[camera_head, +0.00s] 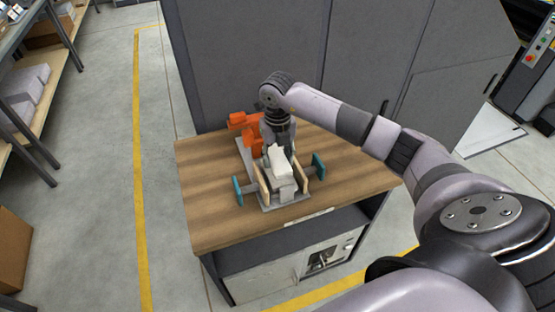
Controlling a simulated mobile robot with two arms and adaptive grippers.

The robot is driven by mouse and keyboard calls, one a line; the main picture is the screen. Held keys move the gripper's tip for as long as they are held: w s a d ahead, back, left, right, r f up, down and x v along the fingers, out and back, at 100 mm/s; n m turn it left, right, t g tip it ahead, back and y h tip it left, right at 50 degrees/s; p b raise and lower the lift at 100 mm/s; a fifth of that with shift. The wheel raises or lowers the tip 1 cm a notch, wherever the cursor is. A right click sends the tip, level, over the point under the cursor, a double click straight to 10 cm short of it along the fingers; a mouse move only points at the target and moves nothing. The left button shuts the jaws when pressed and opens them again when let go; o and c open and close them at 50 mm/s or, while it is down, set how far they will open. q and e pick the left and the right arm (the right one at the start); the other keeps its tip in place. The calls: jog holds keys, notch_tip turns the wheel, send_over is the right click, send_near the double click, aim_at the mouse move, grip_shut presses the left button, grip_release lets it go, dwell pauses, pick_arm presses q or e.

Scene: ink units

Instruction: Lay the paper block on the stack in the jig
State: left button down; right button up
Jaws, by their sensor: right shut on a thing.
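The jig (264,205) stands on the wooden bench top, with tan side walls and a teal clamp handle on each side. A white paper block (276,157) is in my right gripper (277,146), tilted, over the jig. Below it a pale grey-white stack (283,190) sits between the jig's walls. I cannot tell whether the block touches the stack. The right gripper's fingers are small and partly hidden by the block and wrist. My left gripper is not in view.
The wooden bench (215,200) has free room left and right of the jig. An orange device (241,124) stands behind the jig. Grey cabinets (300,60) rise behind the bench. Shelves (40,90) stand at the left beyond a yellow floor line.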

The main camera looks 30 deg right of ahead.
notch_tip(320, 180, down, 2)
jog(key=shift+f, duration=0.2)
jog(key=shift+f, duration=0.1)
jog(key=o, duration=0.7)
jog(key=shift+f, duration=0.1)
jog(key=o, duration=0.5)
